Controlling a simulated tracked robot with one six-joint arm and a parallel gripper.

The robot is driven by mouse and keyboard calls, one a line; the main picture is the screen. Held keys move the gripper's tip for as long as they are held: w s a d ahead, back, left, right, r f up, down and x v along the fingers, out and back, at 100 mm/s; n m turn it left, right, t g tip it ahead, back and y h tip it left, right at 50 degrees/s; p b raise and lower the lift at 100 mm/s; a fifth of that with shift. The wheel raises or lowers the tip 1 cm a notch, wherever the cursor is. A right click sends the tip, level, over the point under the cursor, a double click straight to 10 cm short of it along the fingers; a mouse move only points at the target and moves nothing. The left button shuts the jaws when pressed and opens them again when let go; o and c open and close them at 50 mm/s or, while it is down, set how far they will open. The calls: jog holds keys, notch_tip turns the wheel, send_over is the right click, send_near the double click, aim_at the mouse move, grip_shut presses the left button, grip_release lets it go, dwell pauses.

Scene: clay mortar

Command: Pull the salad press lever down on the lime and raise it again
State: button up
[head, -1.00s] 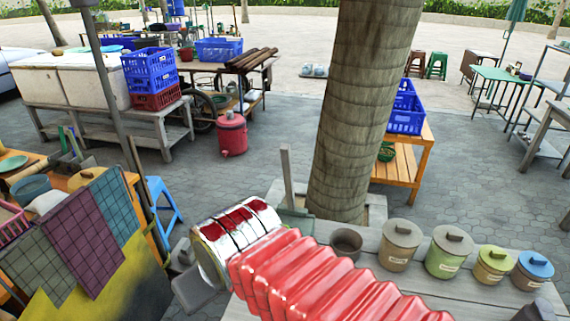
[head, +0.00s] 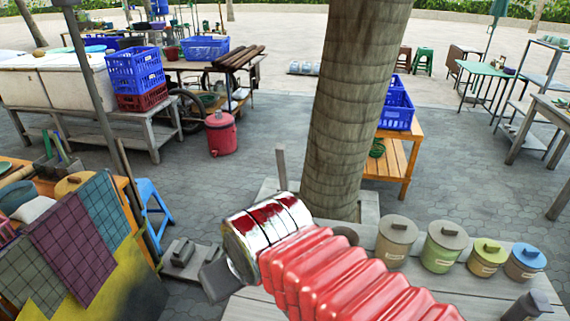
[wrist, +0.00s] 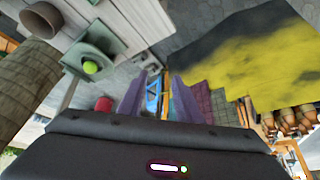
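The lime (wrist: 90,67) is a small yellow-green ball on the grey-green square body of the press (wrist: 104,50), upper left in the wrist view. In the head view an upright grey bar (head: 281,168), which looks like the press lever, stands behind my arm, left of the trunk. My arm hides its lower end and the lime there. My gripper's two fingers (wrist: 157,94) show apart with nothing between them in the wrist view. They are to the right of the press and clear of it.
A brown clay pot (wrist: 42,20) stands near the press. Several lidded jars (head: 397,240) line the grey table right of my arm. A thick tree trunk (head: 353,110) rises behind the table. Cloths (head: 75,250) hang from an orange stand at left, with a blue stool (head: 152,205) beside it.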

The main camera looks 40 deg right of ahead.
jog(key=shift+o, duration=0.6)
jog(key=shift+w, duration=0.1)
notch_tip(320, 180, up, 19)
jog(key=m+g, duration=0.6)
jog(key=m, duration=0.4)
send_over(281, 169)
jog(key=shift+f, duration=0.1)
jog(key=shift+f, duration=0.1)
notch_tip(281, 169, down, 14)
jog(key=shift+r, duration=0.2)
